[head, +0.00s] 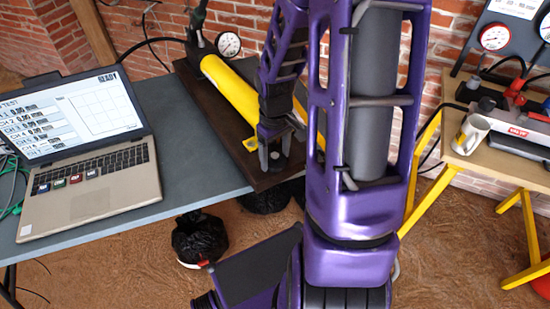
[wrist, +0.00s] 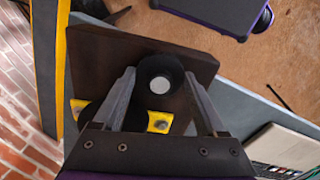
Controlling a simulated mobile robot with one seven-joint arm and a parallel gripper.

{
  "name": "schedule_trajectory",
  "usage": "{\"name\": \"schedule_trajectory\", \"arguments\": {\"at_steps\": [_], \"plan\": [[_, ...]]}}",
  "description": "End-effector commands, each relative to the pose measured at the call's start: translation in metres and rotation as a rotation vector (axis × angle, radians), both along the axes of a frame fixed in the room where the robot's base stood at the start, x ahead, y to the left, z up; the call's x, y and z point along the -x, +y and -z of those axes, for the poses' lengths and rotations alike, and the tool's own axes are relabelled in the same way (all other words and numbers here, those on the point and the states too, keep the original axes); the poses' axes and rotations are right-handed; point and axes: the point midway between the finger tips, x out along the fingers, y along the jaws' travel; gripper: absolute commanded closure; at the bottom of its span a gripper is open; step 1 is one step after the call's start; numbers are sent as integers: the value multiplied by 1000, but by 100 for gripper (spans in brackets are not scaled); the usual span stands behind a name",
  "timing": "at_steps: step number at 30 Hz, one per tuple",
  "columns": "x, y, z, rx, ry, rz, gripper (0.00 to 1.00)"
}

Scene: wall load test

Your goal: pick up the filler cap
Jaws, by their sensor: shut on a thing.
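The filler cap (wrist: 160,83) looks like a black round piece with a pale grey centre in the wrist view. It sits between the two fingertips of my gripper (wrist: 160,78), which is shut on it. In the head view my gripper (head: 275,152) points down over the near end of the dark board, at the front end of the yellow hand pump (head: 230,90). A small pale spot shows by the fingers there. I cannot tell whether the cap is still seated on the pump or clear of it, as the fingers and arm hide that spot.
The dark board (head: 195,88) lies on the grey table (head: 190,150), with an open laptop (head: 95,180) at the left. A round gauge (head: 228,44) stands behind the pump.

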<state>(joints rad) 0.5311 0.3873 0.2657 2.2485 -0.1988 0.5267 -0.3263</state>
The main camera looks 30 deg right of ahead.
Motion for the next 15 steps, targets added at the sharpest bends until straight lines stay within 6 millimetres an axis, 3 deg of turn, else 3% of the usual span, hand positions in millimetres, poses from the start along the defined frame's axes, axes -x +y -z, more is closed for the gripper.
{"name": "schedule_trajectory", "arguments": {"at_steps": [8,15], "plan": [[0,0,-6,1,-1,0,79],[-1,-1,-52,3,-6,2,79]]}}
